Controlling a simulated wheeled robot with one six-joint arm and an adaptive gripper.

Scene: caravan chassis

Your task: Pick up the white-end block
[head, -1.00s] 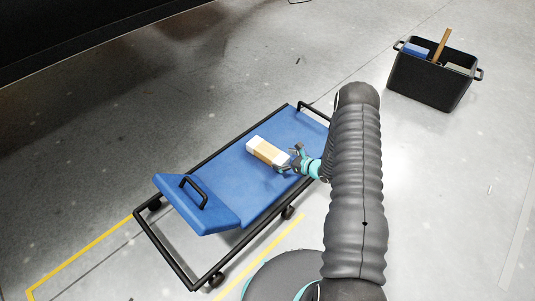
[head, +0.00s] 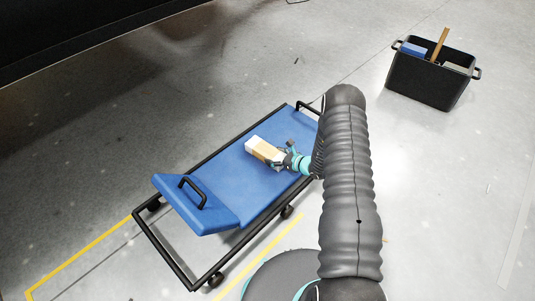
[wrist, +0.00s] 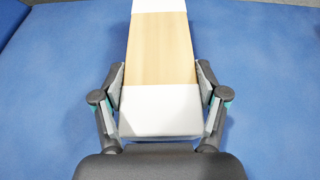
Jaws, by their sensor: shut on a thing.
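The white-end block (head: 264,150) is a wooden bar with white ends, lying on the blue padded top of a low creeper (head: 232,176). My gripper (head: 283,162) is at the block's right end in the head view. In the wrist view, the block (wrist: 161,52) runs away from me, with its near white end between the two fingers of my gripper (wrist: 160,100). The fingers are shut on that end, one on each side. The block looks to be still on or very close to the blue pad; any gap under it cannot be seen.
The creeper has a black tube frame, castors and a raised blue headrest (head: 212,212) with a black handle. A black bin (head: 427,82) holding a blue thing and a wooden piece stands at the back right. The grey floor around is mostly clear.

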